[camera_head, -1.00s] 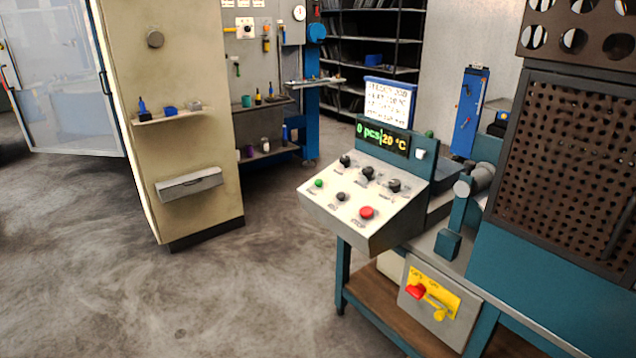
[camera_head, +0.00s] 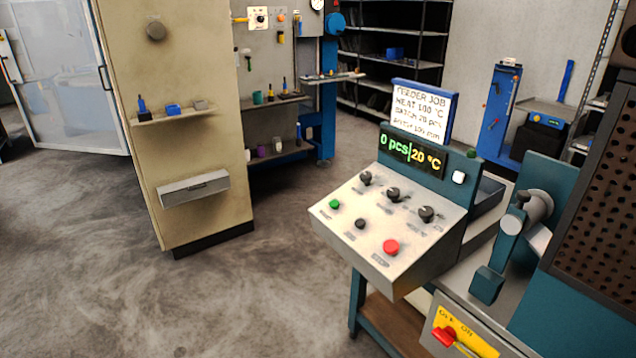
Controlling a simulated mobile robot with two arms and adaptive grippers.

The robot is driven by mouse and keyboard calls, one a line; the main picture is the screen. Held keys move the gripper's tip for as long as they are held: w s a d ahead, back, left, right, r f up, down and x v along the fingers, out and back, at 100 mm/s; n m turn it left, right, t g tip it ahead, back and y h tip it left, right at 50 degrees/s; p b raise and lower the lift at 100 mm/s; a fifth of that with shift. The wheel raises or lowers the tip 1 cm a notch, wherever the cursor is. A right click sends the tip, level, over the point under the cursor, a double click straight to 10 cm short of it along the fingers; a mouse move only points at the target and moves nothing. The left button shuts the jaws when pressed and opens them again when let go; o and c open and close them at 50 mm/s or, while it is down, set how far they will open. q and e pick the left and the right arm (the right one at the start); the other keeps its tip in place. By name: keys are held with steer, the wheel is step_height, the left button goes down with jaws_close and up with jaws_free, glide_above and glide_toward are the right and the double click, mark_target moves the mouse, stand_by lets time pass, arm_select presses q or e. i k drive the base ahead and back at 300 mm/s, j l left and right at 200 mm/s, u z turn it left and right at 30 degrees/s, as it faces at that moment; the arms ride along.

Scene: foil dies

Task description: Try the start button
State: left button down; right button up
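The start button is most likely the small green button (camera_head: 335,204) at the left of the sloped control panel (camera_head: 345,236); its label is too small to read. A dark button (camera_head: 361,223) and a larger red button (camera_head: 391,247) sit in the same row. Above them are three black knobs, the middle one (camera_head: 393,194) among them. The display (camera_head: 411,153) reads "0 pcs" and "20 °C". Neither of my grippers shows in the head view.
A job card (camera_head: 421,110) stands above the display. Below the panel, a yellow plate (camera_head: 470,338) carries a red switch handle (camera_head: 444,336). A blue press with a grey lever (camera_head: 511,224) stands at right. A beige cabinet (camera_head: 190,100) is at left. The floor (camera_head: 260,290) in front is clear.

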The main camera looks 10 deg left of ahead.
mark_target(334, 204)
steer(key=i+u, duration=0.25)
steer(key=i, duration=0.75)
